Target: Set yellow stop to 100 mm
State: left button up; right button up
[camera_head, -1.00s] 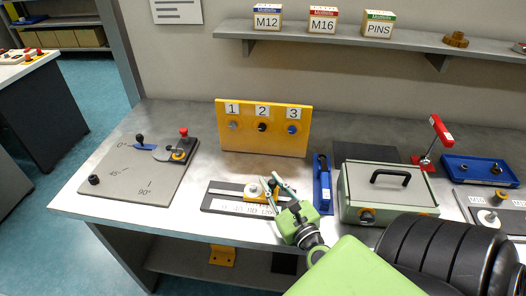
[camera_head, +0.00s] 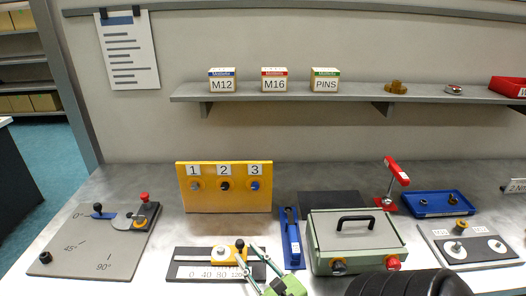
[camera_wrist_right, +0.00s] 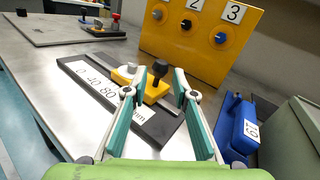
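The yellow stop (camera_head: 229,257) sits on a dark slide rail with a white scale plate (camera_head: 205,273) marked 0, 40, 80, 120 mm. It is toward the right, high-number end; its exact reading cannot be told. It carries a pale round knob and a black knob (camera_head: 240,244). In the right wrist view the yellow stop (camera_wrist_right: 152,89) lies just beyond my fingers, and the black knob (camera_wrist_right: 159,70) shows between them. My right gripper (camera_head: 249,255) is open with teal fingers apart; its fingertips (camera_wrist_right: 160,82) are near the stop, contact unclear. My left gripper is not in view.
A yellow panel (camera_head: 224,206) numbered 1 to 3 stands behind the rail. A blue tool holder (camera_head: 291,240) and a grey-green case (camera_head: 358,243) stand to the right. A grey angle plate (camera_head: 79,255) lies left. Bare bench shows between the plate and the rail.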

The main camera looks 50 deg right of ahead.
jog(key=v, duration=0.6)
jog(key=shift+s+a, duration=0.1)
jog(key=shift+s, duration=0.2)
